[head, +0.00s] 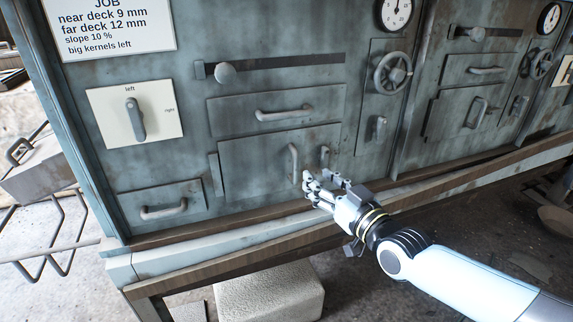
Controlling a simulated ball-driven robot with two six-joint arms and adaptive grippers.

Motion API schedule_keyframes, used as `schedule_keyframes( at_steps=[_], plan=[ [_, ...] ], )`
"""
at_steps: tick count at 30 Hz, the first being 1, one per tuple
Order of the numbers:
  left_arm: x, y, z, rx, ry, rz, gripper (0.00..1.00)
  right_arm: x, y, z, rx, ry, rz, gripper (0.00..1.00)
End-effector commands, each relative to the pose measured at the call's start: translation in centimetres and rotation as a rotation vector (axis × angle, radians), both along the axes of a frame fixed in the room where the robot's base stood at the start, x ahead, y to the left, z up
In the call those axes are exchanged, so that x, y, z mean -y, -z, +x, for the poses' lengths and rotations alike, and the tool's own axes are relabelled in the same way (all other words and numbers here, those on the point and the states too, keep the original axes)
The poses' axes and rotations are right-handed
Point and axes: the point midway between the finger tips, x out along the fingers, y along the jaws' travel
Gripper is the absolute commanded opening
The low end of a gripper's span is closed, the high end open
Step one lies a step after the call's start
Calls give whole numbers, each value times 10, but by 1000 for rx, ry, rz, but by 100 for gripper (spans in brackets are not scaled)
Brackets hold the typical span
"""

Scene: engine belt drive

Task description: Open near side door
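A grey-green door (250,168) with a vertical bar handle (293,163) is low on the near section of the machine, and it looks shut. A small upright latch-like piece (324,157) is just right of it. My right gripper (321,178) is in front of the door's lower right corner, just below and right of the handle. Its fingers look spread, with nothing seen between them. I cannot tell whether a fingertip touches the door or handle. My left gripper is not in view.
Above the door is a drawer (240,113) with a horizontal handle. A left/right switch (135,118) and a small drawer (160,206) are to the left. A handwheel (393,72) is up right.

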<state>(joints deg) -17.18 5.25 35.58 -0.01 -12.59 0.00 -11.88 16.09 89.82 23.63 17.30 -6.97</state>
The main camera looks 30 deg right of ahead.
Motion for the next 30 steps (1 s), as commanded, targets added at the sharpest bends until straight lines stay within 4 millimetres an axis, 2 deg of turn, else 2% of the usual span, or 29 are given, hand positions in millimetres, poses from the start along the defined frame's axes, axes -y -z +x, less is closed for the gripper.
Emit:
schedule_keyframes(
  at_steps=[7,12,16,23,27,30],
  plan=[
    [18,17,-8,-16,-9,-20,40,3,5,39,-2,1,-4,38],
    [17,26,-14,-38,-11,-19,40,4,7,73,-5,1,-4,38],
    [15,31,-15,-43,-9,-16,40,5,7,92,-7,1,-3,38],
    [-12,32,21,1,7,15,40,6,5,106,-9,1,-5,38],
    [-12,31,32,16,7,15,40,6,4,106,-9,1,-5,38],
    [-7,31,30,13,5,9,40,6,4,106,-8,1,-5,36]
  ],
)
